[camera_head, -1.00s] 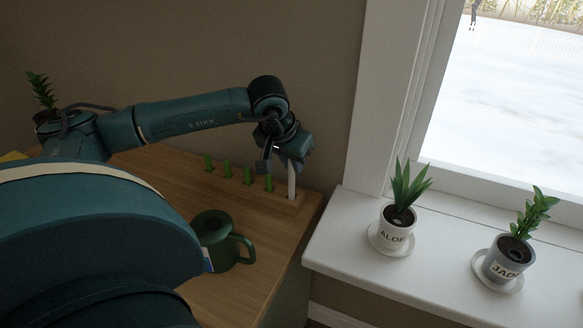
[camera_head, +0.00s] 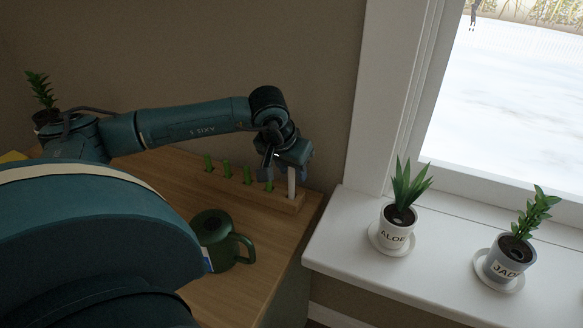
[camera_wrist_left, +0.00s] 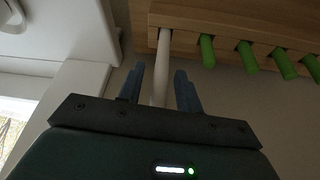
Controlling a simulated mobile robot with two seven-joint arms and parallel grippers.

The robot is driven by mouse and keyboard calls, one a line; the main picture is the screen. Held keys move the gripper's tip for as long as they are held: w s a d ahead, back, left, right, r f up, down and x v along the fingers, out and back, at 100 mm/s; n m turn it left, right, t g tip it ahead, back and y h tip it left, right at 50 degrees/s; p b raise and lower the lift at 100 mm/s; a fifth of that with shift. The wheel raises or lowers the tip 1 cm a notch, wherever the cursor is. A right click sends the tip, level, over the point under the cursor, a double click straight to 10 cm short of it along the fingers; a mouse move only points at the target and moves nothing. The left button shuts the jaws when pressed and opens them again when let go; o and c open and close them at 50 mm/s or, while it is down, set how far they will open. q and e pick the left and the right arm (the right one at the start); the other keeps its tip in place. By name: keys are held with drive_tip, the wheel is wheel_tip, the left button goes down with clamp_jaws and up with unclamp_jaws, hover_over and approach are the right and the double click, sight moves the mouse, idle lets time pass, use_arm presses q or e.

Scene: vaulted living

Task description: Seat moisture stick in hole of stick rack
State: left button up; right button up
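The white moisture stick (camera_head: 291,182) stands upright at the right end of the wooden stick rack (camera_head: 290,204). In the left wrist view the stick (camera_wrist_left: 163,50) meets the rack (camera_wrist_left: 215,25) at its end hole; how deep it goes is hidden. My left gripper (camera_head: 287,174) is above that end of the rack, with its fingers apart on either side of the stick. The left wrist view shows gaps between the stick and both fingers (camera_wrist_left: 160,90). My right gripper is not in view.
Several green sticks (camera_head: 227,170) stand in the rack's other holes. A dark green mug (camera_head: 213,232) stands in front on the wooden tabletop (camera_head: 262,240). Potted aloe (camera_head: 393,229) and jade (camera_head: 501,262) plants stand on the white windowsill (camera_head: 350,262) at right.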

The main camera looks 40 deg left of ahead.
use_arm(q)
drive_tip(key=v, duration=1.2)
drive_tip(key=shift+r, duration=0.15)
